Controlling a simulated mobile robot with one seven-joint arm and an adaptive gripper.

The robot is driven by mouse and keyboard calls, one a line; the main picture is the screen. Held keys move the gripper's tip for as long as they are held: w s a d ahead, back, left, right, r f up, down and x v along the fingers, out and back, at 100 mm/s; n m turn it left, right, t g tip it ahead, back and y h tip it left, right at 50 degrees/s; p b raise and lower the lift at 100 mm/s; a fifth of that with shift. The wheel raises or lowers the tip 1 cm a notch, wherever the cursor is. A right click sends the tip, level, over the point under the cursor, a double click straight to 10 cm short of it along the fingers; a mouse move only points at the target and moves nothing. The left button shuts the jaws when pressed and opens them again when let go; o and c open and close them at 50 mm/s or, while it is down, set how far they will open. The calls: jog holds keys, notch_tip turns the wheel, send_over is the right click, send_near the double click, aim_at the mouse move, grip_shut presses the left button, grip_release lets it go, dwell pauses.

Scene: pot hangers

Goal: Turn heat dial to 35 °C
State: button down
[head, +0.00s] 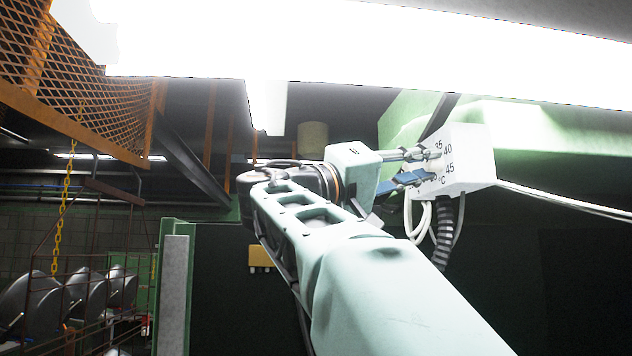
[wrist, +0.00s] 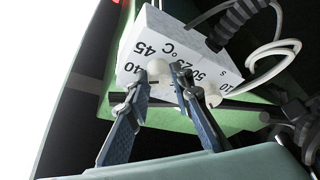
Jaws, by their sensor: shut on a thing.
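The white control box (head: 474,160) has its dial scale on the face towards my gripper. The figures 35, 40, 45 and °C can be read in the head view. My gripper (head: 432,164) reaches the box face from the left and covers the dial there. In the wrist view the pale round heat dial (wrist: 158,70) shows between the fingertips of my gripper (wrist: 163,88), which is shut on it. The figures 40 and 45 stand beside the dial on the box (wrist: 150,30). The dial's pointer is hidden, so its setting cannot be read.
Pale cables and a dark corrugated hose (head: 446,232) hang below the box. A green beam (head: 560,150) runs behind it, and a bright lamp (head: 360,45) spans the top. An orange mesh cage (head: 85,75) and a yellow chain (head: 66,205) are at the left.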

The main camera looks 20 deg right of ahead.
jog(key=shift+n, duration=0.4)
jog(key=n, duration=0.2)
jog(key=n+t+y, duration=0.1)
jog(key=n, duration=0.1)
jog(key=n+y, duration=0.1)
jog(key=n, duration=0.1)
jog(key=shift+s+r, duration=0.1)
jog(key=shift+r, duration=0.15)
jog(key=n+y, duration=0.2)
jog(key=n, duration=0.3)
jog(key=shift+r, duration=0.1)
jog(key=shift+n+y, duration=0.3)
dwell(0.4)
jog(key=c, duration=1.7)
grip_release()
jog(key=shift+a, duration=0.1)
